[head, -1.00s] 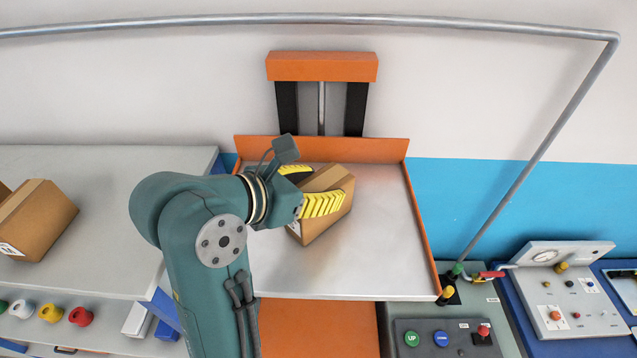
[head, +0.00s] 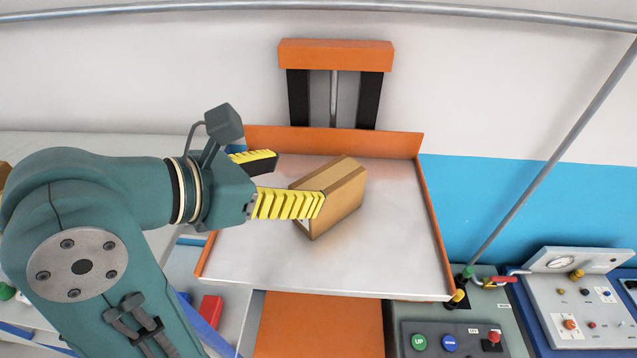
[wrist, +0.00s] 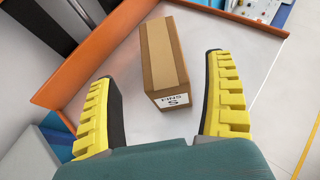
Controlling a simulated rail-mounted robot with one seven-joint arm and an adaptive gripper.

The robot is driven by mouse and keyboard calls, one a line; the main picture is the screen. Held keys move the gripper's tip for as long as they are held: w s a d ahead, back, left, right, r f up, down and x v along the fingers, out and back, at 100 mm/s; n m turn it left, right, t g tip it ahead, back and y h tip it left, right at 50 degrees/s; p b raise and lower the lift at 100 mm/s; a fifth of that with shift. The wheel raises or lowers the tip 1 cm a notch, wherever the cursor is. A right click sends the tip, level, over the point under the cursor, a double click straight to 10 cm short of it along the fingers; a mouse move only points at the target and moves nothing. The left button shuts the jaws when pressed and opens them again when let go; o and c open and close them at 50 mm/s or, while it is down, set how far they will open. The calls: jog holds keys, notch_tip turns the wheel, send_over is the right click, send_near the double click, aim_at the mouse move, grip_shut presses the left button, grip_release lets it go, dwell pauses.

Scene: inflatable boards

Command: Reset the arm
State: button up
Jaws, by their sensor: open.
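My gripper (head: 296,180) is open, with two yellow ribbed fingers spread apart. It is over the left part of a metal lift tray (head: 390,250) with orange edges. A brown cardboard box (head: 340,195) sits on the tray, to the right of the fingers in the head view, where the near finger overlaps its left end. In the wrist view the box (wrist: 165,55) stands beyond and between the open fingertips (wrist: 160,85), apart from both. Its near end carries a white label reading "FINS S".
A grey control box (head: 450,340) with green, blue and red buttons stands at the lower right. A gauge panel (head: 575,290) is beside it. A metal pipe (head: 560,140) slopes down at the right. A grey table (head: 100,143) lies behind my arm at the left.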

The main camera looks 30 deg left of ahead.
jog(key=v, duration=0.3)
jog(key=shift+s+a+r, duration=0.1)
jog(key=shift+s+r, duration=0.05)
jog(key=shift+s, duration=0.2)
